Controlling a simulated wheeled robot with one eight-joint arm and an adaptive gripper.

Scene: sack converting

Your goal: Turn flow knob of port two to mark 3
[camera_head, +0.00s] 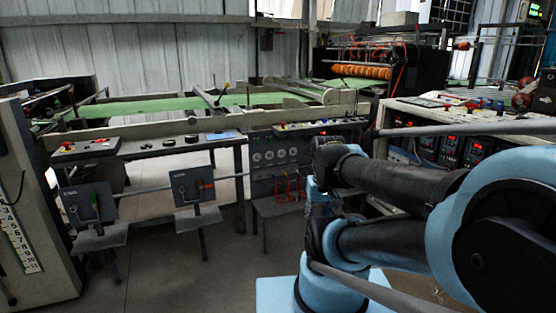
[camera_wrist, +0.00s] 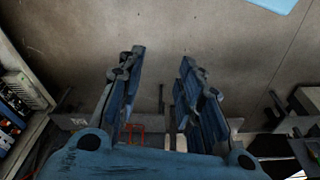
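No knob marked as port two can be made out. A dark panel (camera_head: 279,152) in the head view carries a row of round pale dials, with red parts below; its lettering is too small to read. Left of it stand two plates with lever-like handles, a middle plate (camera_head: 194,188) and a left plate (camera_head: 88,203). Their labels are not readable. In the wrist view my gripper (camera_wrist: 162,58) is open, its two blue fingers spread with nothing between them, above bare floor. The gripper cannot be made out in the head view, where my arm fills the right side.
A console (camera_head: 465,122) with red displays stands at the right behind my arm. A large machine with a green belt (camera_head: 160,103) runs across the back. A numbered scale (camera_head: 17,235) is on the cabinet at far left. The floor (camera_head: 180,265) in front is clear.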

